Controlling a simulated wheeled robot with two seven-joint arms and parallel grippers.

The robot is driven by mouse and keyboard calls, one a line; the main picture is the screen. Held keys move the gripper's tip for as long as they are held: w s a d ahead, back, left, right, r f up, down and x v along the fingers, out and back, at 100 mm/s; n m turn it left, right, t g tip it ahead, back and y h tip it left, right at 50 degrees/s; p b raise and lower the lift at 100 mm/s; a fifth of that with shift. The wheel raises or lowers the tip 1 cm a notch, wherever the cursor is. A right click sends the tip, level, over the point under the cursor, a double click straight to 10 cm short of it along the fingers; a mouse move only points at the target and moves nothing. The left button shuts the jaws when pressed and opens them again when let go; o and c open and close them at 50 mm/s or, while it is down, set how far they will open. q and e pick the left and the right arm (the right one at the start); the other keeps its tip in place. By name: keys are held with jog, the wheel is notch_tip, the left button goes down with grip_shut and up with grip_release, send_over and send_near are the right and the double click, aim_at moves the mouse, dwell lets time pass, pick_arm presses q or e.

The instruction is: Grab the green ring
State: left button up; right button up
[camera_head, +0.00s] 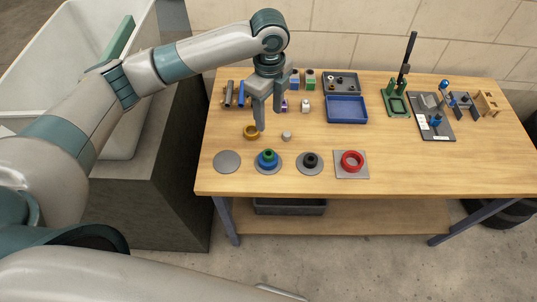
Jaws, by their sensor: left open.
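The green ring (268,154) sits on top of a blue ring (267,161) on a round grey plate (279,168), near the table's front edge. My left gripper (267,121) is open with its fingers pointing down, behind and above the green ring. Nothing shows between its fingers, and it is apart from the ring. My right gripper is not in view.
A yellow ring (250,132) and a small grey piece (286,135) lie near the gripper. A bare grey disc (227,162), a black ring (310,160) and a red ring (352,161) line the front. A blue tray (346,110) stands behind on the wooden table (420,170).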

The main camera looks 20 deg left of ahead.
pick_arm(q)
jog(key=b, duration=0.1)
send_over(268, 150)
notch_tip(268, 150, down, 11)
jog(key=shift+s+d+f+b, duration=0.3)
jog(key=shift+s+f+b, duration=0.15)
jog(key=shift+f+b, duration=0.15)
dwell(0.3)
notch_tip(268, 150, down, 5)
jog(key=b, duration=0.6)
jog(key=shift+s+a+f, duration=0.1)
jog(key=shift+f, duration=0.05)
dwell(0.3)
